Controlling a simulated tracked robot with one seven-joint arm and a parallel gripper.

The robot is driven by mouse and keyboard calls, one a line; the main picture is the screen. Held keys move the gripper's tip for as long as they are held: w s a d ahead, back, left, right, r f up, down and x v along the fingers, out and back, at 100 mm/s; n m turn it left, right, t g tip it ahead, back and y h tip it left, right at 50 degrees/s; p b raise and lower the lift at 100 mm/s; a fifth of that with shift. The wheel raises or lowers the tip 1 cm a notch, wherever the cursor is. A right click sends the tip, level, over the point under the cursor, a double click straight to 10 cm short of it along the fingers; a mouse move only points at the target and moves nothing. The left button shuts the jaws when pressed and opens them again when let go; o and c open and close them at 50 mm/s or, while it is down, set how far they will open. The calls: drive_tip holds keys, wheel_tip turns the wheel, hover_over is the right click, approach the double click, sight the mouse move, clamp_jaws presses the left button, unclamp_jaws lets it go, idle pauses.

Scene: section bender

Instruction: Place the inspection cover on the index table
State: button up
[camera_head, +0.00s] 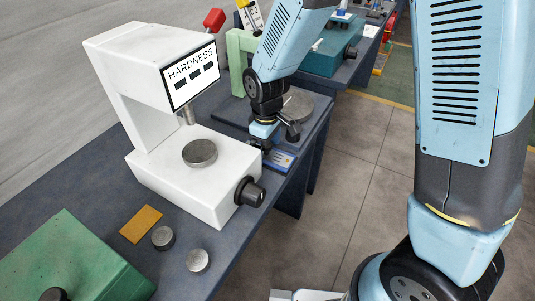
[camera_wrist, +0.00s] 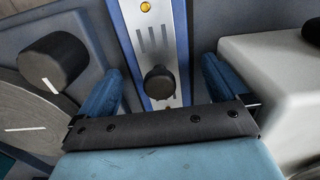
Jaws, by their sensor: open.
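A flat panel with blue edges, a silver middle, a black knob and a yellow dot, which looks like the inspection cover (camera_head: 284,161), lies at the bench's front edge. In the wrist view the cover (camera_wrist: 148,36) runs between my fingers, with its knob between them. My gripper (camera_wrist: 162,72) is open around the knob; I see no finger closed on it. In the head view my gripper (camera_head: 263,143) is low over the cover, its fingertips partly hidden. A grey round disc, likely the index table (camera_head: 298,104), sits just behind; it shows at left in the wrist view (camera_wrist: 28,128).
A white hardness tester (camera_head: 185,185) stands close on the left, its body near my right finger in the wrist view. A black knob (camera_wrist: 52,62) is beside the disc. Two small metal cylinders (camera_head: 197,260) and a brass plate (camera_head: 141,224) lie nearer.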

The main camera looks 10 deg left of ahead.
drive_tip(key=shift+f, duration=0.2)
drive_tip(key=shift+c, duration=0.5)
drive_tip(key=shift+r, duration=0.1)
drive_tip(key=c, duration=1.3)
